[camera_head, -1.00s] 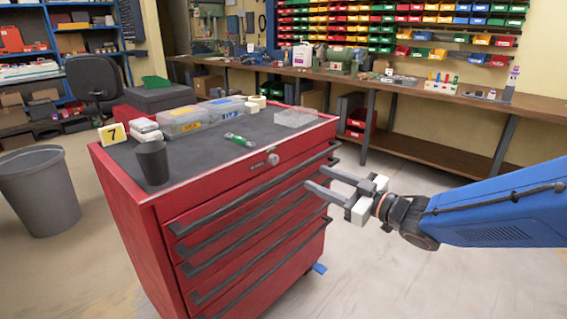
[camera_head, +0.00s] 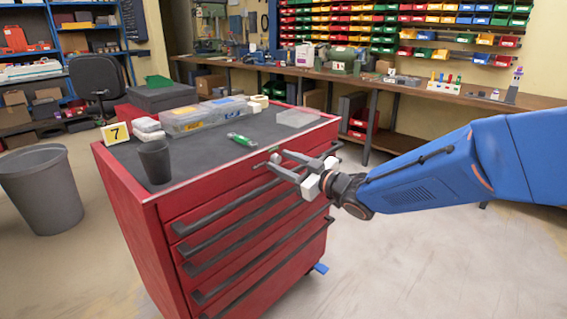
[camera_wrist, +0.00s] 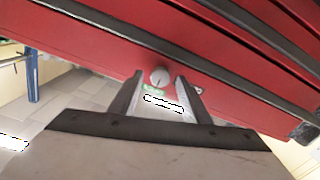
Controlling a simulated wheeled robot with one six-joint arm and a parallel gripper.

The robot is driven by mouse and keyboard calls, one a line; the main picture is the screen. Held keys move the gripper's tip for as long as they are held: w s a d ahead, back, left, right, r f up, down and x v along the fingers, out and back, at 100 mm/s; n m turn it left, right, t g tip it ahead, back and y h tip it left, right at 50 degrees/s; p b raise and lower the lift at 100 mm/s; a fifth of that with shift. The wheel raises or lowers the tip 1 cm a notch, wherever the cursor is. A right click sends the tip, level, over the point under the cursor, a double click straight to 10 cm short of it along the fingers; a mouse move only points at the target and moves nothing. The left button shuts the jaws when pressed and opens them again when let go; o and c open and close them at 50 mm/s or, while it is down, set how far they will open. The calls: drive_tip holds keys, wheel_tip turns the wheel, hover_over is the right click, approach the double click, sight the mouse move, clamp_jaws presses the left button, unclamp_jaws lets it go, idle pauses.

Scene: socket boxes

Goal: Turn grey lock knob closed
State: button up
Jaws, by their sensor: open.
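The grey lock knob (camera_wrist: 160,76) is a small round knob on the top front panel of the red tool cabinet (camera_wrist: 90,40). In the wrist view it sits at the fingertips, in line with the gap between them; a thin dark line marks its face. My gripper (camera_wrist: 160,80) is open, with one finger on each side of the knob's line. I cannot tell whether the fingers touch it. In the head view my gripper (camera_head: 274,160) reaches the cabinet's upper front edge from the right, and its fingers partly cover the knob.
Drawers with long dark handles (camera_head: 235,205) lie below the knob. On the cabinet top are a dark cup (camera_head: 155,163), a green-handled tool (camera_head: 241,139), clear boxes (camera_head: 203,115) and a number 7 sign (camera_head: 116,133). Open floor lies to the right.

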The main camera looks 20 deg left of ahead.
drive_tip(key=shift+a, duration=0.1)
drive_tip(key=c, duration=1)
drive_tip(key=shift+c, duration=0.2)
drive_tip(key=shift+n, duration=0.4)
drive_tip(key=n, duration=0.8)
drive_tip(key=shift+f, duration=0.1)
drive_tip(key=n, duration=0.5)
drive_tip(key=shift+s, duration=0.1)
drive_tip(key=shift+f+n, duration=0.15)
drive_tip(key=shift+n, duration=1.75)
